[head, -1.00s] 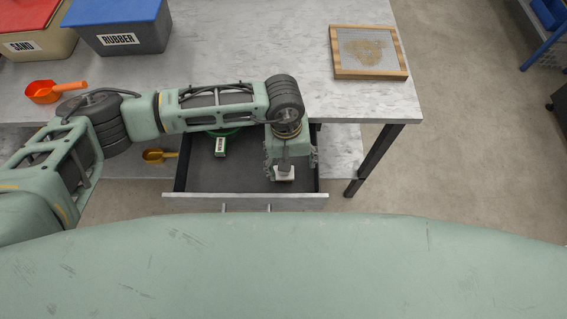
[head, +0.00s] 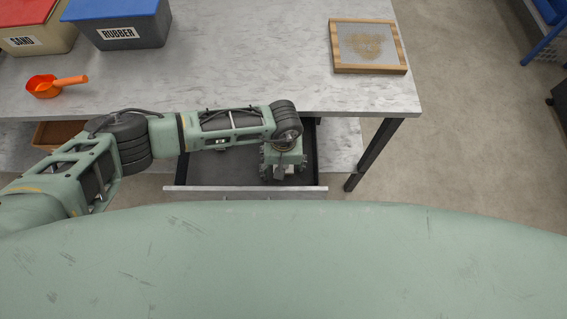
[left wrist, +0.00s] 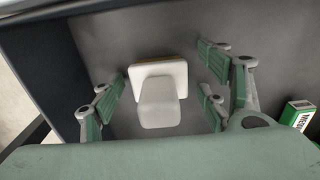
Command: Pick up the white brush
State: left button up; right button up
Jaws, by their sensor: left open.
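The white brush (left wrist: 160,96) lies in the open drawer (head: 225,178), white block and handle facing the left wrist camera, with a thin brown edge along its far side. My left gripper (head: 282,172) is down in the drawer at its right part. In the left wrist view its fingers (left wrist: 155,98) are spread on both sides of the brush, with gaps between them and it. The gripper is open and holds nothing. In the head view the gripper hides most of the brush. My right gripper is in neither view.
A green box with a white label (left wrist: 298,115) lies in the drawer beside the gripper. On the table (head: 240,70) are an orange scoop (head: 52,86), a rubber bin (head: 120,35), a sand bin (head: 40,35) and a wooden-framed sieve (head: 368,46). Drawer walls bound the gripper.

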pick_arm(q)
jog(key=c, duration=1.3)
jog(key=shift+r, duration=0.1)
notch_tip(320, 180, up, 10)
jog(key=shift+f+b, duration=0.1)
jog(key=shift+b, duration=0.95)
